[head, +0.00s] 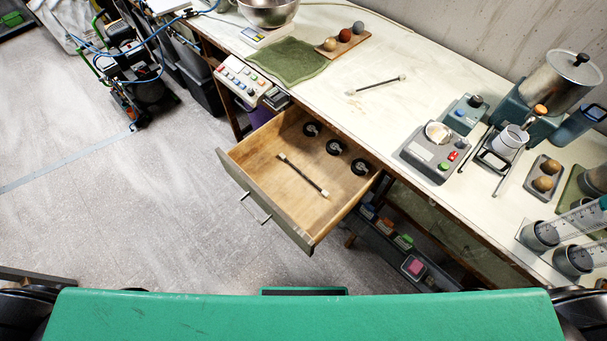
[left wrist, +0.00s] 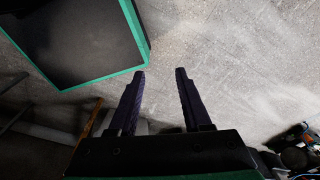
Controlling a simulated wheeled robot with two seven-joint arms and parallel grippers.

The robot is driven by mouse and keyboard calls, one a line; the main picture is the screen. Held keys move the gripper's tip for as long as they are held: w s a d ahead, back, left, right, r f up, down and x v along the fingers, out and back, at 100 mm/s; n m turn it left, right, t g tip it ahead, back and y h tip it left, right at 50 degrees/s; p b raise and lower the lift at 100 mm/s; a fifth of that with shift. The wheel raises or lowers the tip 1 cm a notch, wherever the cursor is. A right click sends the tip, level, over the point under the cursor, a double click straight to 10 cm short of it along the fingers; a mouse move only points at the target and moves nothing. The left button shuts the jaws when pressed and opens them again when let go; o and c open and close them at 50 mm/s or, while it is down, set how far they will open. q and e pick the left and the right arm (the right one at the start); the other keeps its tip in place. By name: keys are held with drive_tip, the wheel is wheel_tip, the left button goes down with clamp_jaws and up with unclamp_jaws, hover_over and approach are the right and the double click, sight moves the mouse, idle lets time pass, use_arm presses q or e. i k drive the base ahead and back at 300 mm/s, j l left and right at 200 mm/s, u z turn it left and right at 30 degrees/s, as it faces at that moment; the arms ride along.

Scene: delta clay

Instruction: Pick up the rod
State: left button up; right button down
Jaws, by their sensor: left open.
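A dark rod with pale ends (head: 303,175) lies in the open wooden drawer (head: 262,152), slanting from upper left to lower right. My left gripper does not show in the head view, and my right gripper is in neither view.
Several black round items, one of them here (head: 334,147), sit along the drawer's back. The drawer juts out from the bench (head: 330,101). A green cloth (head: 289,61) and a control box (head: 435,148) are on the bench. The floor (head: 130,215) left of the drawer is clear.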

sight(324, 192)
drive_tip(key=z, duration=0.3)
drive_tip(key=k+j+z, duration=0.2)
drive_tip(key=z, duration=0.2)
drive_tip(key=k+j+z, duration=0.25)
drive_tip(key=z, duration=0.2)
drive_tip(key=k+z, duration=0.4)
drive_tip(key=i+j, duration=0.05)
drive_tip(key=i, duration=0.05)
